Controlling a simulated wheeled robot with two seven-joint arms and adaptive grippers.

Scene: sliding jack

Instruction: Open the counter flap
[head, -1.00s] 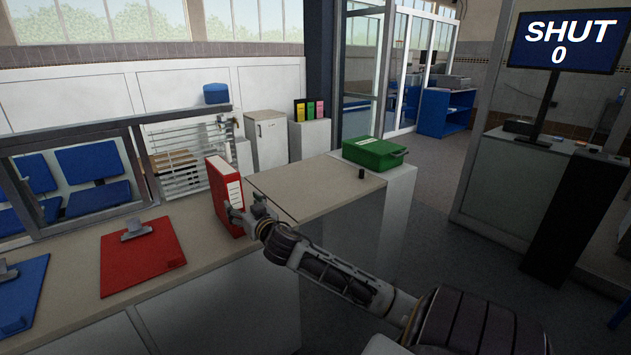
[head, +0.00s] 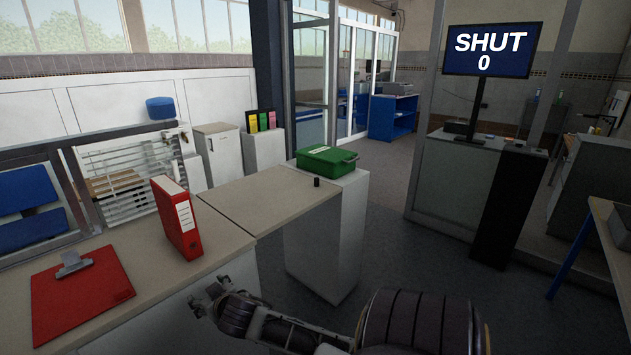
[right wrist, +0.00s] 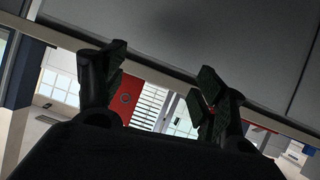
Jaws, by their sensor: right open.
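The counter flap (head: 262,203) is the beige panel bridging the counter and a white pedestal. It lies flat, level with the counter (head: 130,250), and a sign (head: 490,49) reads "SHUT 0". A small black knob (head: 316,182) stands near its right end. A red binder (head: 176,217) stands upright on the counter just left of the flap's seam; red seen between my fingers in the wrist view (right wrist: 125,98) seems to be it. My right gripper (head: 203,298) is open and empty, low in front of the counter's front panel. My left gripper is not in view.
A green box (head: 326,162) sits on the white pedestal (head: 340,235) by the flap's right end. A red clipboard (head: 82,290) lies on the counter at left. Floor right of the pedestal is clear up to a black post (head: 505,210) and grey cabinet (head: 445,185).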

